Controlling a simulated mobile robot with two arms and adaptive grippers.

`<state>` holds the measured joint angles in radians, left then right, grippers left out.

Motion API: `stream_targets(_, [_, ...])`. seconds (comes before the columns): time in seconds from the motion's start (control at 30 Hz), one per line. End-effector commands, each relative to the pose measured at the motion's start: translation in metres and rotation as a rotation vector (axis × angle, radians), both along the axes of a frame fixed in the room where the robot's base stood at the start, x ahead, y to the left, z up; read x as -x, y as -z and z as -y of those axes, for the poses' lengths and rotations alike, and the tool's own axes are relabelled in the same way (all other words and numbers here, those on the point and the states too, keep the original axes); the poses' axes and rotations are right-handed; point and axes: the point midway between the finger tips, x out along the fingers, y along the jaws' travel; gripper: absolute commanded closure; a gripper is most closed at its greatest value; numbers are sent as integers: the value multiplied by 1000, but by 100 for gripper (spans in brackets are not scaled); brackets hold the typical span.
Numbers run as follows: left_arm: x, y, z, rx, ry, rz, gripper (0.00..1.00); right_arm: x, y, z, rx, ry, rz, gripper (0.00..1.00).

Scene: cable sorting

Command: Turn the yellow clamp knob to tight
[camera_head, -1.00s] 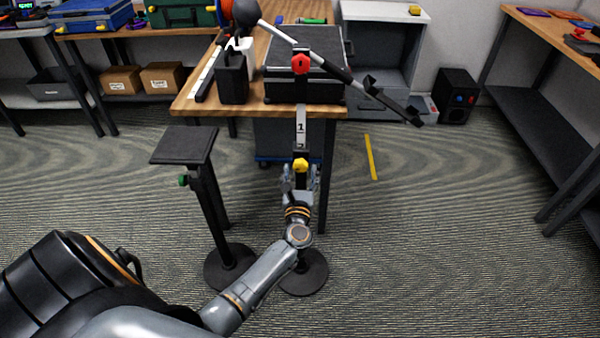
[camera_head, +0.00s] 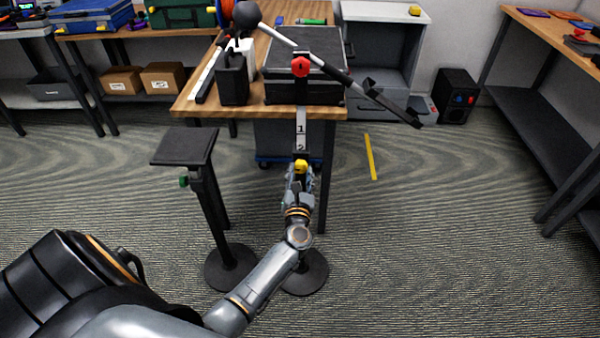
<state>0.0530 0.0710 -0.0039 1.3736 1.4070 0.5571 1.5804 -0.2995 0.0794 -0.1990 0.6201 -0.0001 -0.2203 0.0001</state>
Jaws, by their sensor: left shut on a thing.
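The yellow clamp knob (camera_head: 301,166) is on the upright post of a stand, just below a white numbered strip (camera_head: 301,130). My left gripper (camera_head: 301,178) reaches up to the knob from below and is shut on it. The fingers cover the lower part of the knob. A red knob (camera_head: 301,66) sits higher on the same stand, where a tilted boom (camera_head: 335,72) crosses it. The stand's round black base (camera_head: 305,275) is partly hidden behind my left arm. My right gripper is not in view.
A second stand with a flat black top (camera_head: 184,147) and a green knob (camera_head: 184,182) is close on the left. The wooden bench (camera_head: 190,107) with a black case (camera_head: 305,90) is behind the post. The floor to the right is open, with a yellow strip (camera_head: 370,157).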

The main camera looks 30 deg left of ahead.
Motion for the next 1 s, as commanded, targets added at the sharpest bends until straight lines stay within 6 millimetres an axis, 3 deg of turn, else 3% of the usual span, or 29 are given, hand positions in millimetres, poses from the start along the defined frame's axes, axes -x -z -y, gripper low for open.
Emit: stream_targets(1.0, [1,-2,-1,-822,1,-508,94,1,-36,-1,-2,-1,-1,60])
